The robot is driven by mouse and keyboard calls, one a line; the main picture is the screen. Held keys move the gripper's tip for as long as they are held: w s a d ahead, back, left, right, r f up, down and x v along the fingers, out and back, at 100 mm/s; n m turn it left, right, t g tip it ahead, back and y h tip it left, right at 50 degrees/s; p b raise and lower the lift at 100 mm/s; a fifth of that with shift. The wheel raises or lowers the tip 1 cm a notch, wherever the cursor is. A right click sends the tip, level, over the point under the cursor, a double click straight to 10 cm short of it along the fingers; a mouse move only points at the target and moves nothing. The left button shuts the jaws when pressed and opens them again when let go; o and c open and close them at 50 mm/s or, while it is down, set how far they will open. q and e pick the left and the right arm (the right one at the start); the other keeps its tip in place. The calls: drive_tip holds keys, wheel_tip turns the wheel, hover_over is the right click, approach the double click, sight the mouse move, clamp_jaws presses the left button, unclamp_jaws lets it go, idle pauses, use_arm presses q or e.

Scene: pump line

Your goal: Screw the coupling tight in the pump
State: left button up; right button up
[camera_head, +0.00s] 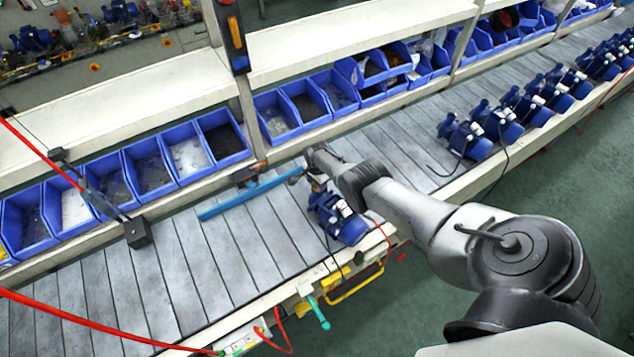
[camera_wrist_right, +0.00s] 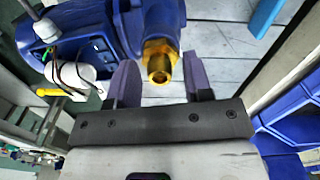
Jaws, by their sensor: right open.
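The blue pump (camera_head: 338,218) sits on the slatted line near its front edge, just below my right gripper (camera_head: 314,184) in the head view. In the right wrist view the pump's blue body (camera_wrist_right: 90,32) fills the upper left. A brass coupling (camera_wrist_right: 160,62) with a hex collar sits in its blue port and faces my wrist. My right gripper (camera_wrist_right: 160,76) is open, with one purple-grey finger on each side of the coupling and visible gaps between. How deep the coupling is seated cannot be told. My left gripper is not in view.
A blue bar (camera_head: 250,194) lies across the slats left of the pump. Blue bins (camera_head: 151,166) line the back of the line. Several more pumps (camera_head: 468,137) stand at the right. A black box (camera_head: 138,233) hangs at the left. Slats at the lower left are clear.

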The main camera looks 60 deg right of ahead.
drive_tip(key=shift+n, duration=1.7)
drive_tip(key=n, duration=0.3)
drive_tip(key=shift+c, duration=0.4)
clamp_jaws()
drive_tip(key=shift+m, duration=1.5)
